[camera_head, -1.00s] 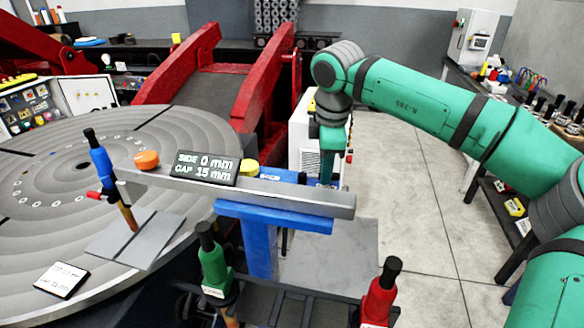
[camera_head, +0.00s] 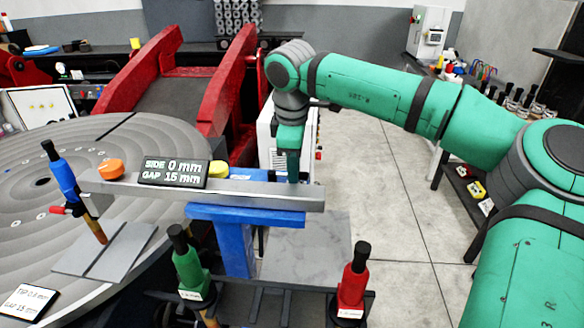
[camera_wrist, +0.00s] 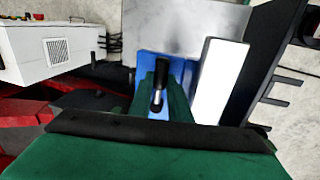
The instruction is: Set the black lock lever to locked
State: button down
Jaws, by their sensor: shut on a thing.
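The black lock lever (camera_wrist: 160,76) shows in the wrist view as a black grip on a pale metal stem, in front of a blue support. My gripper (camera_wrist: 162,98) has its green fingers on both sides of the lever and is shut on it. In the head view my gripper (camera_head: 292,172) points down behind the right end of the grey bar (camera_head: 255,194). The bar and my fingers hide the lever there. I cannot tell from these views whether the lever is at locked.
The bar rests on a blue post (camera_head: 235,245) and carries a display (camera_head: 173,172) reading side 0 mm, gap 15 mm. A blue torch (camera_head: 68,182) stands at its left end. Green (camera_head: 190,265) and red (camera_head: 353,280) torches stand in front. Open floor lies right.

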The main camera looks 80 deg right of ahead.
jog(key=c, duration=1.6)
grip_release()
jog(key=shift+c, duration=0.2)
notch_tip(320, 180, up, 7)
jog(key=a, duration=0.1)
jog(key=shift+a+r, duration=0.2)
jog(key=shift+a, duration=0.05)
jog(key=shift+w, duration=0.1)
